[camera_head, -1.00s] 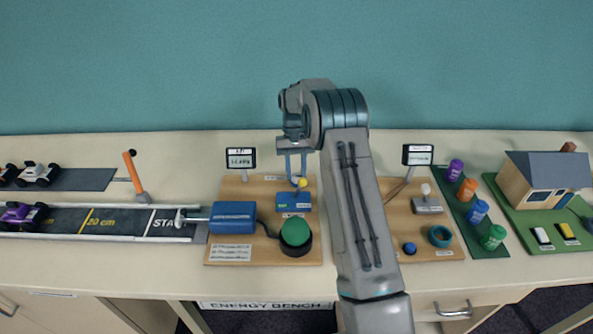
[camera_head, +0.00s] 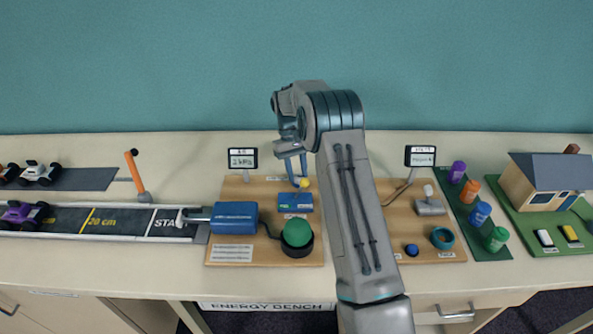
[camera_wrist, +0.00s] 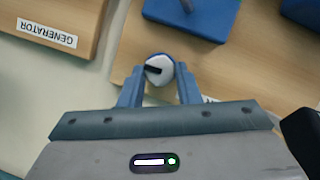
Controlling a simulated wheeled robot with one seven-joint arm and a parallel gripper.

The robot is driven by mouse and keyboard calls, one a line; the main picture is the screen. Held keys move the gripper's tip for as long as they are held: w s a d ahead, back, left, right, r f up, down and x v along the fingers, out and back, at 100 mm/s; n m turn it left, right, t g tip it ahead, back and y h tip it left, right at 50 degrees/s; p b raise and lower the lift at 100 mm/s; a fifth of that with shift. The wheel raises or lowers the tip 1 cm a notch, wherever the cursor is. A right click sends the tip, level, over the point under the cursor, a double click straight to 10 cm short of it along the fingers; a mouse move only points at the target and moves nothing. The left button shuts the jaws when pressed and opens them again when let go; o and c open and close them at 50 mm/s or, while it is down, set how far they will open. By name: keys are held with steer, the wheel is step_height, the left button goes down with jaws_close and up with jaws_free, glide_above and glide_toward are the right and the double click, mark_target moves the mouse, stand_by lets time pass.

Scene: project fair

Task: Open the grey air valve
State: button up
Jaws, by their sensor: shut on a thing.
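The air valve (camera_wrist: 158,67) shows in the wrist view as a round knob with a pale grey face, a dark pointer mark and a bluish side. It sits near the edge of a wooden board (camera_wrist: 245,65), beside a label that is mostly hidden. My gripper (camera_wrist: 160,78) has one blue finger on each side of the knob and is shut on it. In the head view my gripper (camera_head: 297,172) reaches down at the back of the left wooden board (camera_head: 232,192), tilted. The knob cannot be made out there behind the fingers and arm.
A blue block (camera_head: 295,202) with a yellow-tipped lever (camera_head: 303,184) stands close to my gripper. A small display (camera_head: 242,159) stands at the board's back left. A green dome (camera_head: 297,232) and blue cylinder block (camera_head: 234,217) are in front. The generator board (camera_head: 428,225) is to the right.

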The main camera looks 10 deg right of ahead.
steer(key=o, duration=1)
steer(key=shift+c, duration=0.2)
steer(key=shift+w+r, duration=0.1)
steer(key=v, duration=1.3)
steer(key=shift+r, duration=0.3)
steer(key=shift+r, duration=0.1)
